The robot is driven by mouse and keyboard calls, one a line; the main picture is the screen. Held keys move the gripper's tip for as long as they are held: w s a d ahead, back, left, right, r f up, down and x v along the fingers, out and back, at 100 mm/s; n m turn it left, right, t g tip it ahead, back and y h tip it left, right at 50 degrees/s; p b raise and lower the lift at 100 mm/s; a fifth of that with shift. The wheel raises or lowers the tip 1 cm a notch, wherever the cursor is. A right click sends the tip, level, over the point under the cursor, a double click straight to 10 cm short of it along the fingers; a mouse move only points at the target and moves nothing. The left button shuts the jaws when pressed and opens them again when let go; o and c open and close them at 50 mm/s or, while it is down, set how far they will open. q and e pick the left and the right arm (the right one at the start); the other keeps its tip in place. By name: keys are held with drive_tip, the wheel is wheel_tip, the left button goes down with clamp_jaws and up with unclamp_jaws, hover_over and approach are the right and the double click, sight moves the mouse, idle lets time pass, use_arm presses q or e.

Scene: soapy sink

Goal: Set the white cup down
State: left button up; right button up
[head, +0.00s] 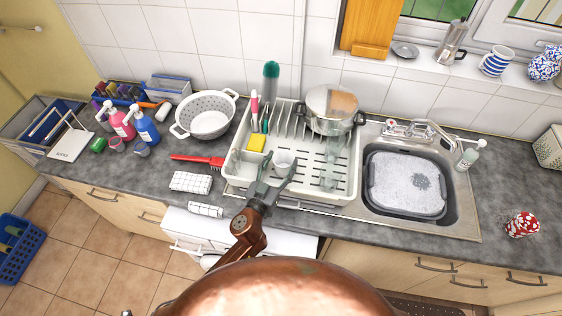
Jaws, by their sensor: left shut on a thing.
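The white cup (283,160) is at the front part of the white dish rack (343,188), between the fingers of my left gripper (279,172). The gripper is shut on the cup, which looks upright. I cannot tell whether the cup's base touches the rack floor. My right gripper is not in view.
A steel pot (331,108) stands at the rack's back right, and glasses (331,172) stand inside the rack. A yellow sponge (256,142) lies at its left. The foamy sink (407,184) is to the right. A white colander (206,115) and red brush (197,160) are to the left.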

use_arm(q)
drive_tip(key=o, duration=1.3)
drive_tip(key=shift+c, duration=0.2)
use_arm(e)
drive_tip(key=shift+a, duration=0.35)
use_arm(q)
drive_tip(key=shift+r+p, duration=0.6)
drive_tip(key=shift+p, duration=0.05)
drive_tip(key=b+v, duration=0.1)
drive_tip(key=v, duration=1.1)
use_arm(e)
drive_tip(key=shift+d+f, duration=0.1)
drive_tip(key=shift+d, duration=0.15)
